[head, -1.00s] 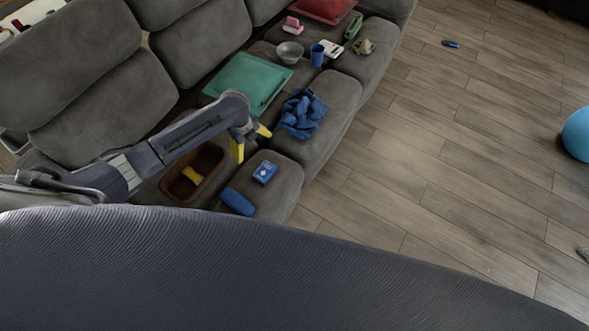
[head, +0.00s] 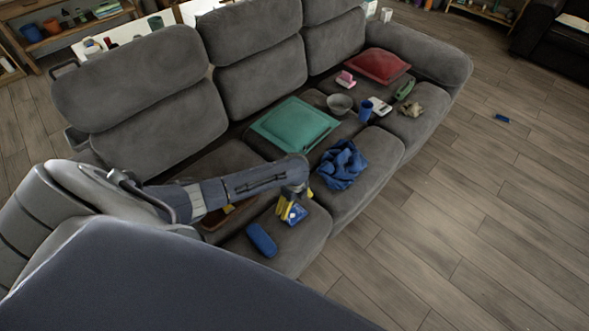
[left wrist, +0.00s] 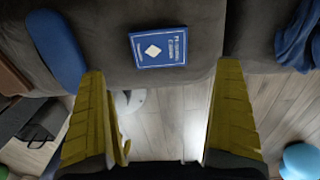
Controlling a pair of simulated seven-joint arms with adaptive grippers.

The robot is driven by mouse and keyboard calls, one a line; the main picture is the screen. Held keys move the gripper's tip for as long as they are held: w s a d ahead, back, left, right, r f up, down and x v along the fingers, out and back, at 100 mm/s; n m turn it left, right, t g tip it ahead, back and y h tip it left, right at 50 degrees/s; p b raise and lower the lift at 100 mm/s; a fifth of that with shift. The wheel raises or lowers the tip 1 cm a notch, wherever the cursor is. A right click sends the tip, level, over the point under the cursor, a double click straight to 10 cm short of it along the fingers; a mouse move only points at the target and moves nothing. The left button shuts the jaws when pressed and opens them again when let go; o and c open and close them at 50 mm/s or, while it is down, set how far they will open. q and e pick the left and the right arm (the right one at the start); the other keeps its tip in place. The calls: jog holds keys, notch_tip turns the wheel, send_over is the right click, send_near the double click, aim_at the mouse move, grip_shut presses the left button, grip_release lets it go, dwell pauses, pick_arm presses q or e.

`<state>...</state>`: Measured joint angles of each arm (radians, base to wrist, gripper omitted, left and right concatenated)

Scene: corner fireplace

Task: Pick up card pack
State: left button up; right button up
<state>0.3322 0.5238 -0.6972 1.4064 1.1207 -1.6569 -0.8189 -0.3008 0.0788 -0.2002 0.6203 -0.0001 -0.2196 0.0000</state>
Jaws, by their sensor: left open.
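The card pack (left wrist: 158,47) is a small blue box with white print and a white diamond. It lies flat on the grey sofa seat, near the front edge in the left wrist view. In the head view the card pack (head: 296,214) is partly covered by my left gripper (head: 290,208). In the left wrist view my left gripper (left wrist: 160,120) has its yellow fingers spread wide, with nothing between them. The pack lies beyond the fingertips, between their lines. My right gripper is not in view.
A blue case (head: 261,240) lies beside the pack. A brown tray (head: 215,217) is partly hidden behind my left arm.

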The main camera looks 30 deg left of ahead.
aim_at(294, 214)
pick_arm(q)
jog(key=shift+a+f, duration=0.1)
jog(key=shift+f, duration=4.45)
jog(key=c, duration=1.1)
jog(key=shift+c, duration=0.2)
jog(key=shift+r, duration=0.1)
